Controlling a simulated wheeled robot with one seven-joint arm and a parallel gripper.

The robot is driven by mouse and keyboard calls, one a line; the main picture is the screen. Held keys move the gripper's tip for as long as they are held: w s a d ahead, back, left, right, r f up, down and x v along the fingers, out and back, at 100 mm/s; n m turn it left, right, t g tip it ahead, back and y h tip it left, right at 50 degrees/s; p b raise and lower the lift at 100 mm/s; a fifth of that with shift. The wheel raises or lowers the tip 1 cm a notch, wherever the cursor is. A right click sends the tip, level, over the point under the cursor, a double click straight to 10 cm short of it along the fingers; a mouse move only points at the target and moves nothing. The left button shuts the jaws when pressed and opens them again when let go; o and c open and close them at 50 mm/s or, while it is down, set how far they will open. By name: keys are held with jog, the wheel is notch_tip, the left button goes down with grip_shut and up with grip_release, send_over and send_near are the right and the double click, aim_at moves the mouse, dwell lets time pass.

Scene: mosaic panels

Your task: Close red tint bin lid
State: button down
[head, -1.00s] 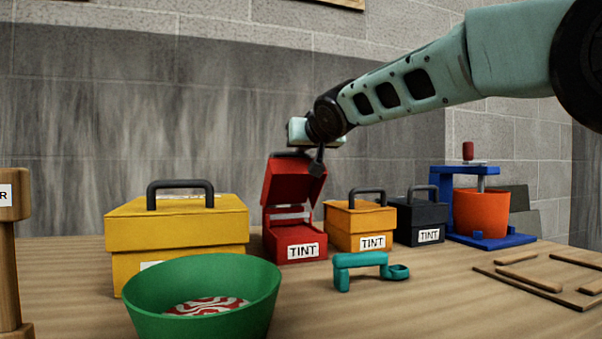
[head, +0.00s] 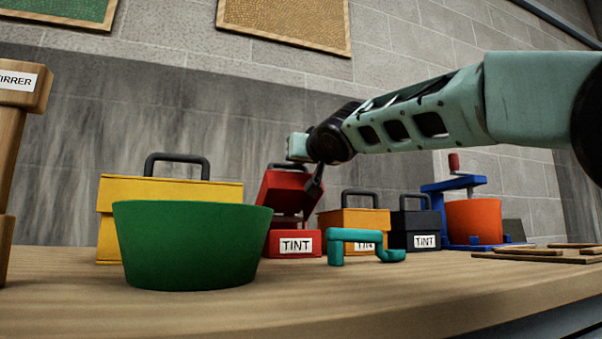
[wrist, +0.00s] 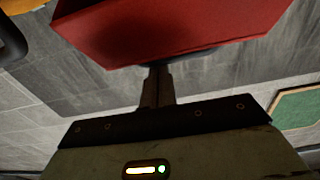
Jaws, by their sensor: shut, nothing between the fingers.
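The red tint bin (head: 293,244) sits on the table with a white TINT label on its front. Its red lid (head: 287,192) is raised and tilted above the base, with a visible gap between them. The lid's dark handle (head: 288,166) shows at its top edge. My gripper (head: 316,183) is shut and empty, beside the lid's right edge. In the wrist view the shut fingers (wrist: 158,84) point at the underside or back of the red lid (wrist: 170,28), which fills the top. Whether they touch it, I cannot tell.
A green bowl (head: 190,245) and a yellow box (head: 170,190) stand left of the bin. A teal piece (head: 350,236), an orange bin (head: 352,219), a dark bin (head: 415,224) and a blue press with an orange pot (head: 473,220) stand right. The front table is clear.

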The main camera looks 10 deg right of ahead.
aim_at(307, 178)
jog(key=shift+s+d+f+b, duration=0.1)
jog(key=shift+s+f+b, duration=0.6)
jog(key=shift+b, duration=0.95)
jog(key=shift+s+d+f+b, duration=0.15)
jog(key=shift+s+f+b, duration=0.2)
jog(key=shift+f+b, duration=0.95)
jog(key=shift+s+d+f+b, duration=0.1)
jog(key=shift+s+f+b, duration=0.4)
jog(key=shift+b, duration=1.5)
